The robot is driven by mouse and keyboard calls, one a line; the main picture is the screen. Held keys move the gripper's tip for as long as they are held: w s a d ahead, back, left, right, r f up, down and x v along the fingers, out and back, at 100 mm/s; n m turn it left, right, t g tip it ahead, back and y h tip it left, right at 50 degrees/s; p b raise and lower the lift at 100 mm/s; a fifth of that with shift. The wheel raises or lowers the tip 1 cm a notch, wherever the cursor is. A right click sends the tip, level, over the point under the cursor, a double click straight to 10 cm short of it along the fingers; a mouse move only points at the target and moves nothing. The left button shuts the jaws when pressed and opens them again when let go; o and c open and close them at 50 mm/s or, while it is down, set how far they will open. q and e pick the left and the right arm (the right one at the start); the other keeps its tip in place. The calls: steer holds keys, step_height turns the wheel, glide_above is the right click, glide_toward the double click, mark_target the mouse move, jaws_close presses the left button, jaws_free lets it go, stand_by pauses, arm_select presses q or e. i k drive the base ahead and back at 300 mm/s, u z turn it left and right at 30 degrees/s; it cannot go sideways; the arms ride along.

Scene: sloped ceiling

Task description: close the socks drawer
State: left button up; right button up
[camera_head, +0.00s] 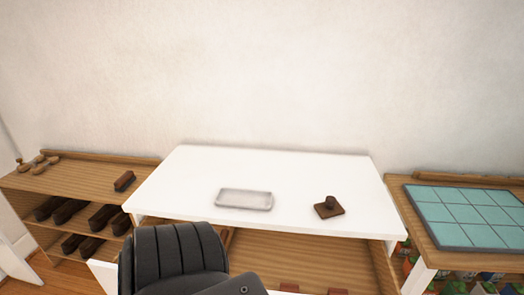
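A white dresser (290,172) stands against the wall in the middle of the view. Below its top, an open wooden drawer or compartment (320,250) shows, with a few small reddish-brown items (289,288) at the bottom edge of the picture. No label or socks can be made out. A white panel edge (103,272) shows at lower left; I cannot tell whether it belongs to the drawer. A dark ribbed part, seemingly of my own arm, covers the left part of the opening. No fingertips of either gripper are in view.
On the dresser top are a silvery tray (244,208) and a brown stamp-like object (329,207). A wooden shelf (85,180) with brushes and dark shoes stands at left. A wooden unit (420,235) with a teal tiled panel (465,215) stands at right.

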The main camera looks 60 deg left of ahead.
mark_target(317, 263)
steer(key=k, duration=0.35)
steer(key=u, duration=0.5)
steer(key=i, duration=0.4)
steer(key=u, duration=2)
steer(key=k, duration=0.65)
steer(key=z, duration=0.65)
